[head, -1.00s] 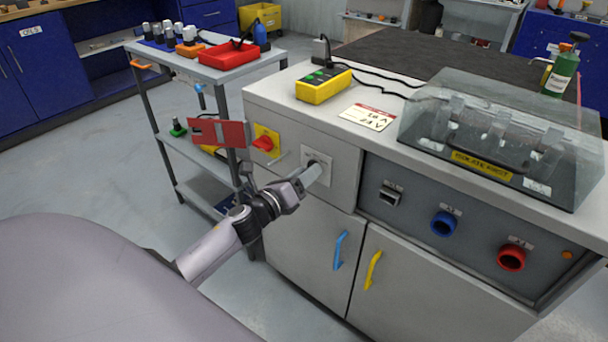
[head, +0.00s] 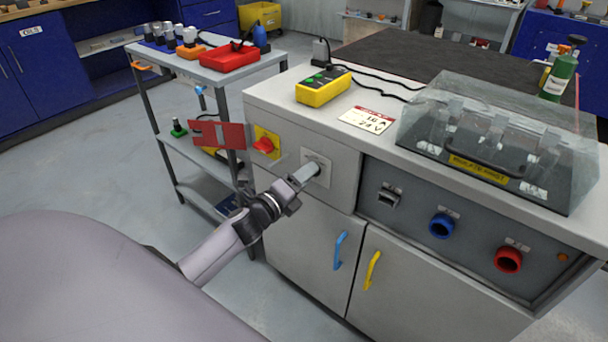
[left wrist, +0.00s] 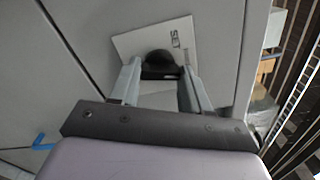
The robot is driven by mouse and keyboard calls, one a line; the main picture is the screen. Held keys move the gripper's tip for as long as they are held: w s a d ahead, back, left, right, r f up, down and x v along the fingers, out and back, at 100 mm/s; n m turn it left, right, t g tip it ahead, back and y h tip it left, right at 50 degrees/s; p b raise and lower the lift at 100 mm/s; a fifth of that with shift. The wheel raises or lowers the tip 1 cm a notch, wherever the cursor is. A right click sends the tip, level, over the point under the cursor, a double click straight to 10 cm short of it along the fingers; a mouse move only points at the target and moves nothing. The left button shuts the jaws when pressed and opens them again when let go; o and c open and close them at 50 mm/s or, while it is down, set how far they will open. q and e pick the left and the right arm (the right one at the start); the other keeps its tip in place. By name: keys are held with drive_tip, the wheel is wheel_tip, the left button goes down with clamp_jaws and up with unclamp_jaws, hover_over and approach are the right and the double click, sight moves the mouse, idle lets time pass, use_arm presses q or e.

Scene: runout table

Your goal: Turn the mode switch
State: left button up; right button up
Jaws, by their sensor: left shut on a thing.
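The mode switch (left wrist: 160,62) is a black knob on a pale square plate (left wrist: 205,42) on the grey cabinet front. In the head view the plate (head: 325,161) shows, but my gripper mostly hides the knob. My left gripper (left wrist: 160,74) is shut on the knob, with one finger on each side of it. In the head view the left gripper (head: 312,172) reaches the plate from the lower left. In the left wrist view the plate looks tilted, and the knob's exact setting cannot be read. My right gripper is not in view.
A red rotary switch (head: 263,145) on a yellow plate and a red hinged flap (head: 218,134) are just left of the gripper. Blue (head: 340,250) and yellow (head: 372,270) door handles stick out below. A grey trolley (head: 190,148) stands to the left.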

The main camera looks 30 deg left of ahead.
use_arm(q)
drive_tip(key=shift+n+p, duration=2)
drive_tip(key=shift+n, duration=4)
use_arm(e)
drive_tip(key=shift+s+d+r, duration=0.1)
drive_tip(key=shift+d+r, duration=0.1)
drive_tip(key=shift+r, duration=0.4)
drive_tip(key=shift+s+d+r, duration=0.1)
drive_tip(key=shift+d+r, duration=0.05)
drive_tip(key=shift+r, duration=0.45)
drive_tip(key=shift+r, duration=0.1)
use_arm(q)
drive_tip(key=o, duration=1.1)
drive_tip(key=shift+c, duration=0.2)
drive_tip(key=shift+s, duration=0.1)
